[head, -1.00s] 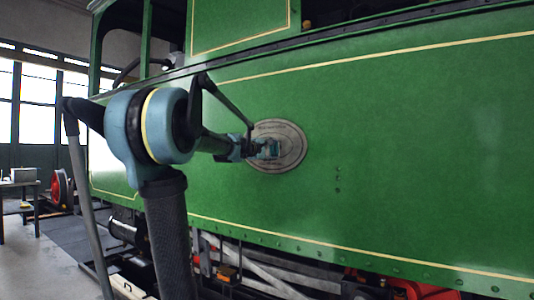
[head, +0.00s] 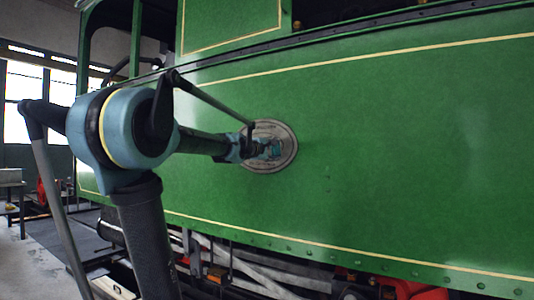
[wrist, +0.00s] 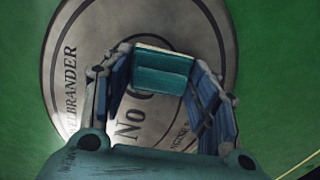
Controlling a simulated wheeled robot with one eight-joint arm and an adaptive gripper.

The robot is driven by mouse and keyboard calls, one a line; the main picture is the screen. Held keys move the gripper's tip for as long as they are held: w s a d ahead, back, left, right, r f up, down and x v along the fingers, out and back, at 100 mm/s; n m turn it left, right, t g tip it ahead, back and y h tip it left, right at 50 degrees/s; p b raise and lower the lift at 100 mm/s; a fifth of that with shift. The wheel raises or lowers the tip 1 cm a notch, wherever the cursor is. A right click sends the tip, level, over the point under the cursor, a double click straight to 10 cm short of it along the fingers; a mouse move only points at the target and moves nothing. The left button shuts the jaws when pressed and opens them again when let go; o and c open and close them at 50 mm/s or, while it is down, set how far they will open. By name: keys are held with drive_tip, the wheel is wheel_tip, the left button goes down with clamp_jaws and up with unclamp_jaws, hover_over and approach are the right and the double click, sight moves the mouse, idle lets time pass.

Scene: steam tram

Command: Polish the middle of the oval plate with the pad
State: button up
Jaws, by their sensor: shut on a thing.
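The oval plate (head: 288,142) is grey metal and fixed to the green side of the tram. In the wrist view the plate (wrist: 75,75) shows raised lettering with "No" near its middle. My gripper (head: 270,149) is in front of the plate's middle. In the wrist view my gripper (wrist: 160,75) is shut on the pad (wrist: 162,70), a teal block with a pale far edge. The pad covers part of the plate's middle lettering. I cannot tell whether the pad touches the plate.
The green side panel (head: 400,150) is broad and flat around the plate, with cream lines. Red and grey running gear (head: 400,288) lies below it. A small table (head: 12,185) stands at the far left on open floor.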

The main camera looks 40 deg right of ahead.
drive_tip(key=shift+s+d, duration=0.15)
drive_tip(key=shift+s, duration=0.2)
drive_tip(key=w+a, duration=0.5)
drive_tip(key=w, duration=0.8)
drive_tip(key=shift+a, duration=0.2)
idle(1.2)
drive_tip(key=shift+w, duration=0.1)
drive_tip(key=shift+a, duration=0.1)
drive_tip(key=shift+v, duration=2.9)
